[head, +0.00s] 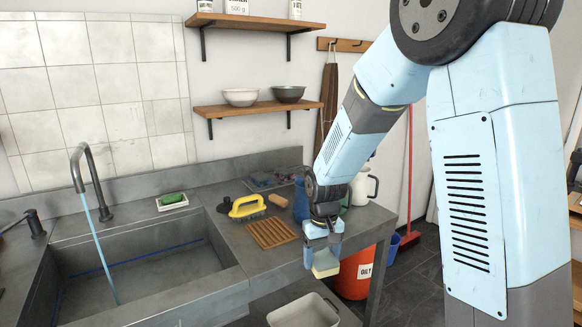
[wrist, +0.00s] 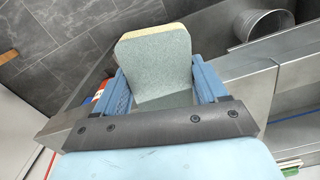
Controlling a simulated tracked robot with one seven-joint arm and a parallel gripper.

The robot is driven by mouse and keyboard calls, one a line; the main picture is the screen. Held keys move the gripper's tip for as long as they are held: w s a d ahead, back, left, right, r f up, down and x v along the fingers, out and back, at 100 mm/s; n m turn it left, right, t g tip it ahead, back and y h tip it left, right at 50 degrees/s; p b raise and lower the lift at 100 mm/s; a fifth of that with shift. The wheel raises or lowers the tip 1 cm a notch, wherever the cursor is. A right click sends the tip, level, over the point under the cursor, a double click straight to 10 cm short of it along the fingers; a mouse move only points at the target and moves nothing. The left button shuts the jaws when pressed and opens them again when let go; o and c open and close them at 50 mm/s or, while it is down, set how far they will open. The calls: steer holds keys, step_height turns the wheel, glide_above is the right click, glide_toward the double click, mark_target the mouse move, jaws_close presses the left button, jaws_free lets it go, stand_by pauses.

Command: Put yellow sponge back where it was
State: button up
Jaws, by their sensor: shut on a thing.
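The yellow sponge (head: 325,270) is a small block with a pale yellow layer and a grey-green layer. In the wrist view the sponge (wrist: 160,65) shows its broad grey-green face, with a yellow edge at the far end. My gripper (head: 322,250) is shut on it, with one blue finger on each side; the gripper (wrist: 160,90) also shows in the wrist view. The sponge hangs in the air near the counter's front edge, to the right of the wooden slatted rack (head: 272,233). The part between the fingers is partly hidden.
A sink (head: 150,265) with a running tap (head: 84,170) is at left. A green sponge (head: 172,198) lies in a white dish. An orange bin (head: 352,278) and grey tub (head: 303,314) are lower.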

steer(key=w+d+f+m, duration=0.2)
steer(key=w+d, duration=0.5)
steer(key=d, duration=0.4)
steer(key=w+d+f+m, duration=0.1)
steer(key=w+d+f, duration=0.4)
steer(key=w+d, duration=0.3)
steer(key=d, duration=0.3)
steer(key=shift+d+m, duration=0.25)
steer(key=shift+m, duration=0.15)
